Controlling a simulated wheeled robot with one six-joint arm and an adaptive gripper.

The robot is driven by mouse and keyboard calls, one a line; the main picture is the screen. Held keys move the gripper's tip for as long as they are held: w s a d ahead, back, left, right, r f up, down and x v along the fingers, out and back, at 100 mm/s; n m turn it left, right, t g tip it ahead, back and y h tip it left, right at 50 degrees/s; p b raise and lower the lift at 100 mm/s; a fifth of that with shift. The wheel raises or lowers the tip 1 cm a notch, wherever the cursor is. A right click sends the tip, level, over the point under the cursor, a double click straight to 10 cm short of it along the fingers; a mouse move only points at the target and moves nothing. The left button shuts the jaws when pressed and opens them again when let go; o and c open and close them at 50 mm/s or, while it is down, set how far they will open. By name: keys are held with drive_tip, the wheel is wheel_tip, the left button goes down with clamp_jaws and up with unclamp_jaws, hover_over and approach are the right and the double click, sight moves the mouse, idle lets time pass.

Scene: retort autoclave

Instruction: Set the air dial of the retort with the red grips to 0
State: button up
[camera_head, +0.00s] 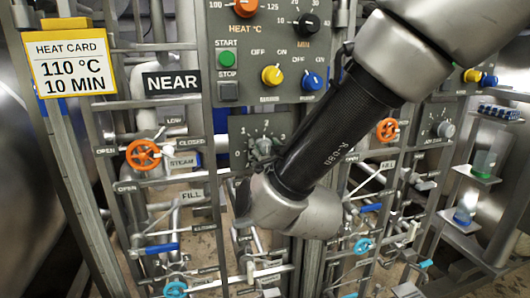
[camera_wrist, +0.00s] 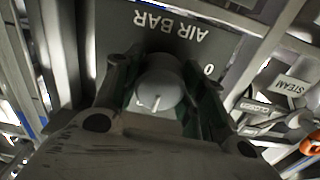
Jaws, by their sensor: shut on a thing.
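The air dial (camera_wrist: 160,78) is a round grey knob with a short white pointer mark. It sits on a grey plate lettered AIR BAR (camera_wrist: 172,24), upside down in the wrist view. My gripper (camera_wrist: 160,98) is shut on the dial, one finger on each side. The pointer mark points down and slightly left in that view, away from the 0 at the dial's upper right. In the head view my gripper (camera_head: 263,150) covers most of the dial on its plate (camera_head: 241,127), where 0, 1, 2 and 3 show. I cannot make out red grips.
Above is a control panel (camera_head: 225,43) with a green start button, yellow and blue switches and a heat knob. Orange handwheels (camera_head: 143,155) and blue-handled valves (camera_head: 162,248) stand around on pipes. A second dial (camera_head: 445,129) is on the right. A heat card (camera_head: 70,65) hangs left.

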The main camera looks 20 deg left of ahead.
drive_tip(key=n, duration=0.5)
drive_tip(key=shift+n, duration=0.3)
drive_tip(key=n, duration=0.5)
drive_tip(key=shift+d, duration=0.1)
drive_tip(key=n, duration=0.5)
drive_tip(key=shift+n, duration=0.4)
drive_tip(key=n, duration=0.4)
drive_tip(key=shift+n, duration=0.7)
drive_tip(key=o, duration=1)
drive_tip(key=shift+r, duration=0.1)
drive_tip(key=shift+o, duration=0.2)
drive_tip(key=shift+s, duration=0.1)
